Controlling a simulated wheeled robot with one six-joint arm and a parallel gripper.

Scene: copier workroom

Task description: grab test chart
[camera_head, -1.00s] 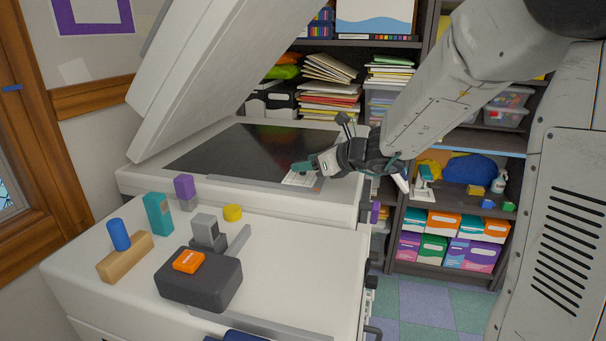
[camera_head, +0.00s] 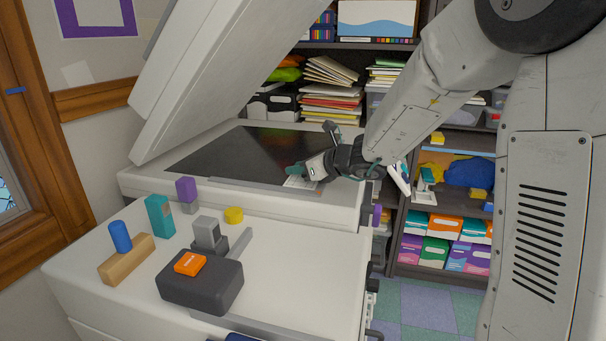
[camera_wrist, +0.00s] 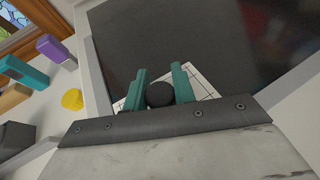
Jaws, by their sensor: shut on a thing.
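The test chart (camera_wrist: 203,86) is a white card with dark lines. It lies at the near right corner of the copier's dark scanner glass (camera_head: 235,152). In the head view the chart (camera_head: 297,183) shows only partly beside my gripper (camera_head: 293,172). In the wrist view my gripper (camera_wrist: 160,85) has teal fingers over the chart, with a round black knob (camera_wrist: 160,95) between them. The fingers are shut on this knob, which seems to stand on the chart. The chart's near part is hidden by the gripper.
The copier lid (camera_head: 205,80) stands raised over the glass. On the nearer white top are a black device with an orange block (camera_head: 190,263), a wooden stamp with a blue handle (camera_head: 120,236), a teal block (camera_head: 159,216) and a yellow cylinder (camera_head: 234,215). Shelves (camera_head: 455,145) stand behind.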

